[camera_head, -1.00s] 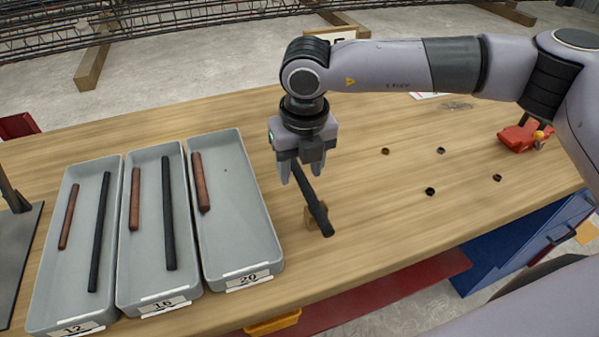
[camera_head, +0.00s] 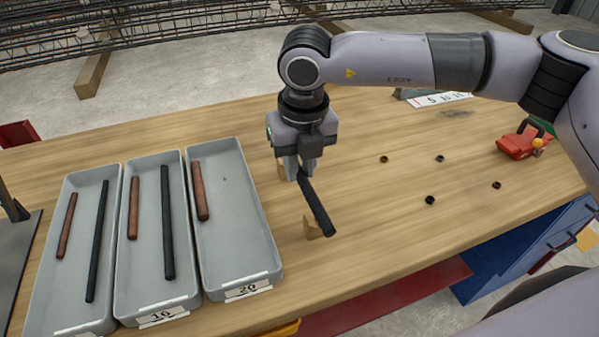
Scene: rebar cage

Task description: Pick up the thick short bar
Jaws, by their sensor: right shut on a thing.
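The thick short bar (camera_head: 319,210) is dark grey. Its far end is between the fingers of my right gripper (camera_head: 299,176), which is shut on it. The bar slants towards the near right and appears a little above two small wooden blocks, a near one (camera_head: 312,228) and a far one (camera_head: 282,170). The gripper points down from above, and its fingers hide the bar's far end. My left gripper is not in view.
Three grey trays stand at the left: one (camera_head: 45,290), one labelled 16 (camera_head: 150,290) and one labelled 20 (camera_head: 245,240), with red-brown and dark bars. Several small rings lie right of the gripper, near a red tool (camera_head: 517,146). The wooden table (camera_head: 380,235) is clear between.

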